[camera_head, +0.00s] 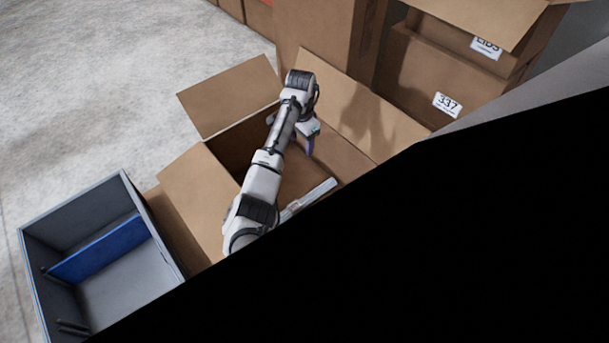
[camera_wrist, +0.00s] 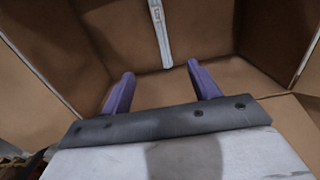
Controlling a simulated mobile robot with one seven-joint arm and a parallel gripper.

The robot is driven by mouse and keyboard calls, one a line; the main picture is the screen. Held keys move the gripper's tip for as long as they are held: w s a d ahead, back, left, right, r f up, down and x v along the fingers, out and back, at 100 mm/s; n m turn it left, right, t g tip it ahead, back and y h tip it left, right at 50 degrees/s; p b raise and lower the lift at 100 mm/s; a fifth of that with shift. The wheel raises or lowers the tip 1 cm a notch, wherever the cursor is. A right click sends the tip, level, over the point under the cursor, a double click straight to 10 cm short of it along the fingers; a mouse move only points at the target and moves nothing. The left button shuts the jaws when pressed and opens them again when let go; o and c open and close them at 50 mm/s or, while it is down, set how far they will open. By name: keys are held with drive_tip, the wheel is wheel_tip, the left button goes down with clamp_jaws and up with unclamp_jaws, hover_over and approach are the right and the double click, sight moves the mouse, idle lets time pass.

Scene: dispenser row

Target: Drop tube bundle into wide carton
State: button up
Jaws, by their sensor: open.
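The wide carton (camera_head: 217,178) stands open in the head view, its flaps folded outward. My gripper (camera_head: 311,142) is over the carton's opening, with its purple fingers pointing down. In the wrist view my gripper (camera_wrist: 160,72) is open, with nothing between its fingers. A long, pale, narrow object (camera_head: 308,198), apparently the tube bundle, lies within the carton's outline, partly hidden by my arm. A pale strip, apparently the same object, shows ahead of the fingers in the wrist view (camera_wrist: 160,32), apart from them. I cannot tell exactly what it rests on.
A grey bin (camera_head: 75,195) with a blue divider (camera_head: 100,250) stands left of the carton. Bare concrete floor (camera_head: 80,80) lies at upper left. A large black area hides the lower right of the head view.

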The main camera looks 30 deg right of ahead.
wheel_tip(320, 180, up, 5)
drive_tip(key=shift+r, duration=0.1)
idle(0.5)
